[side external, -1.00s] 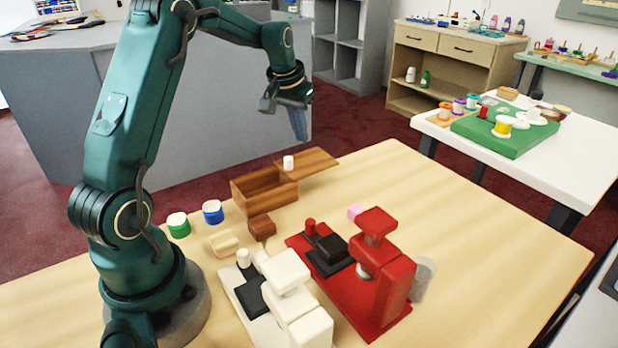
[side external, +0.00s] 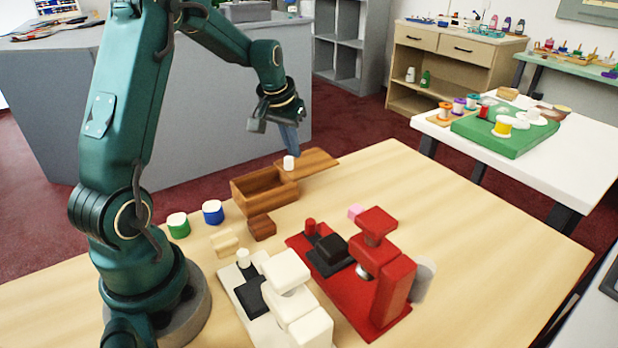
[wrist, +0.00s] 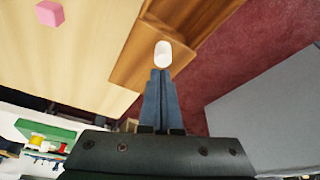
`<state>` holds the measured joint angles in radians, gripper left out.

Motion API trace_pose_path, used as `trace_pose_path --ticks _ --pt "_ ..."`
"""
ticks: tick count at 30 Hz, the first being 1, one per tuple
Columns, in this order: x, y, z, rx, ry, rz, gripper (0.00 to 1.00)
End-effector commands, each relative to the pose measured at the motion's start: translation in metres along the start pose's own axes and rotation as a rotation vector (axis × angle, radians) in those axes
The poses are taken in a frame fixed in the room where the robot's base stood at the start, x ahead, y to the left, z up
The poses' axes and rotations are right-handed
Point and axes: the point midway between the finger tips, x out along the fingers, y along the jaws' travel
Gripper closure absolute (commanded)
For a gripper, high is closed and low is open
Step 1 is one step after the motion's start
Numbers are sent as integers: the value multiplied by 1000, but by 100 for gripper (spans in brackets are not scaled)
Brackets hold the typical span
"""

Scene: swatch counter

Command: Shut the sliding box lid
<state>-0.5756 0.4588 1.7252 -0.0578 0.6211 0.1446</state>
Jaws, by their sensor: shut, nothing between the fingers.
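The wooden box (side external: 278,196) stands on the table, its left part open at the top. Its sliding lid (side external: 314,162) is slid far out to the right and back, past the box's end. A white knob (side external: 289,163) stands up on the lid. My gripper (side external: 295,153) is shut and empty, pointing down at the lid on the knob's far side. In the wrist view the shut fingertips (wrist: 160,72) are right beside the knob (wrist: 163,54), above the lid (wrist: 135,72). I cannot tell whether they touch the knob.
Green (side external: 178,225) and blue (side external: 213,212) spools stand left of the box. A dark brown block (side external: 262,227), a pale block (side external: 224,242), a white device (side external: 287,272) and a red device (side external: 392,280) are in front. The table to the right is clear.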

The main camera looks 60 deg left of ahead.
Motion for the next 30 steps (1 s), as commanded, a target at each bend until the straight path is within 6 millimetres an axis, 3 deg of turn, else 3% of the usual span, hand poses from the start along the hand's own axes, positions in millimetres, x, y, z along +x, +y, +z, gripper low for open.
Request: trace_pose_path --ticks 8,30 --pt "-2 -4 6 0 -3 1 100" --pt "-33 -51 94 -3 -2 1 100"
